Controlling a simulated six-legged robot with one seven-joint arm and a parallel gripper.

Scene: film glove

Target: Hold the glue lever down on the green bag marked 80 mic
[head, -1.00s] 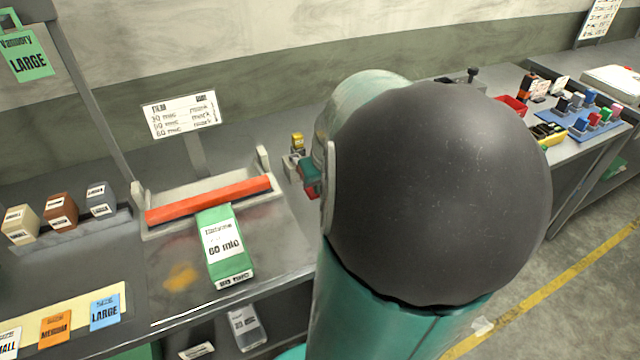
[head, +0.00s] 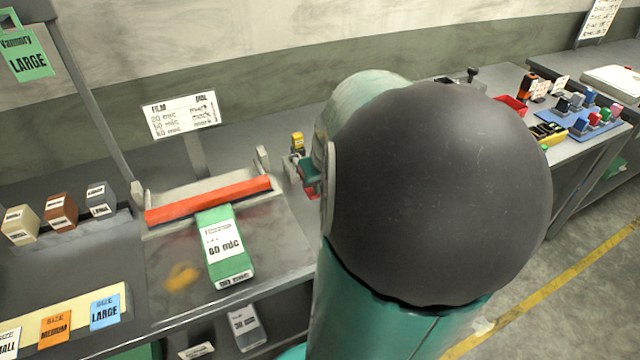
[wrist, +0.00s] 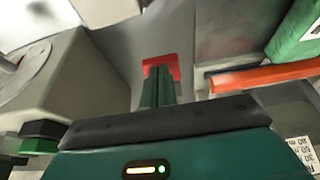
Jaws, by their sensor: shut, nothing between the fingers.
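A green bag (head: 228,265) lies on the bench with its far end at the red-orange lever bar (head: 210,200). Its white label is blurred and reads like 60 or 80 mic. The bar runs across a pale frame between two end brackets. In the wrist view the bar (wrist: 265,77) and part of the bag (wrist: 298,40) show at the upper right. In the head view my arm hides most of the gripper.
A film sign (head: 180,115) stands behind the frame. A small yellow-topped device (head: 297,143) is to its right. Sample blocks (head: 60,210) and size cards (head: 55,327) lie at the left. Another mic-marked packet (head: 243,327) is under the bench.

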